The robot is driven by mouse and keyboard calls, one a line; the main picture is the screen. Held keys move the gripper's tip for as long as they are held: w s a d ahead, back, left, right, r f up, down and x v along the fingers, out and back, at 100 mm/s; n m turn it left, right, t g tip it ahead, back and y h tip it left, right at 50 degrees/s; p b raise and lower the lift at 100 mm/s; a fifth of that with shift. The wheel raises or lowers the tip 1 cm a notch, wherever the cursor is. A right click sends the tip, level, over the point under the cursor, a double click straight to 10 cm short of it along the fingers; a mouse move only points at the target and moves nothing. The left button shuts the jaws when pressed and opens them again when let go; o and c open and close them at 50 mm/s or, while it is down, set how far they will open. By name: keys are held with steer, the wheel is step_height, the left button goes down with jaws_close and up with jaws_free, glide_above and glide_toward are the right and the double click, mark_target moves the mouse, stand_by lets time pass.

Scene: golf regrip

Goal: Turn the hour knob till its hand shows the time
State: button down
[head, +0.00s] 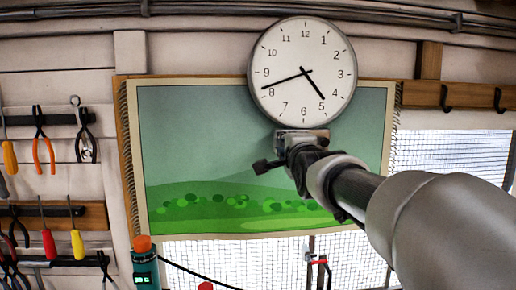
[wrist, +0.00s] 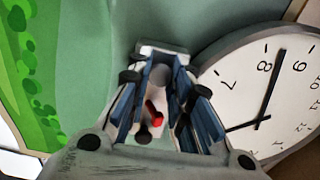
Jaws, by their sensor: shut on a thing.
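In the head view a round white wall clock (head: 285,95) has its short hand just before 5 and its long hand between 8 and 9. My gripper (head: 300,152) is up against a small pale metal unit (head: 320,133) just under the clock. In the wrist view my gripper (wrist: 163,98) has its fingers closed in around a grey rounded knob, taken as the hour knob (wrist: 160,76). A red piece (wrist: 155,110) and a small dark round end (wrist: 143,136) show between the fingers. The knob's dial is mostly hidden, so its reading cannot be told.
A green landscape hanging (head: 200,150) covers the wall behind. Pliers (head: 43,140) and screwdrivers (head: 48,240) hang at the left. A teal device with a lit display (head: 145,270) stands at lower left. Empty black hooks (head: 447,97) are at the right. The clock's rim is close beside my gripper.

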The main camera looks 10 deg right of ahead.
stand_by(0.3)
steer(key=c, duration=1.7)
jaws_free()
steer(key=shift+s, duration=0.1)
steer(key=s, duration=1.2)
steer(key=shift+w, duration=0.1)
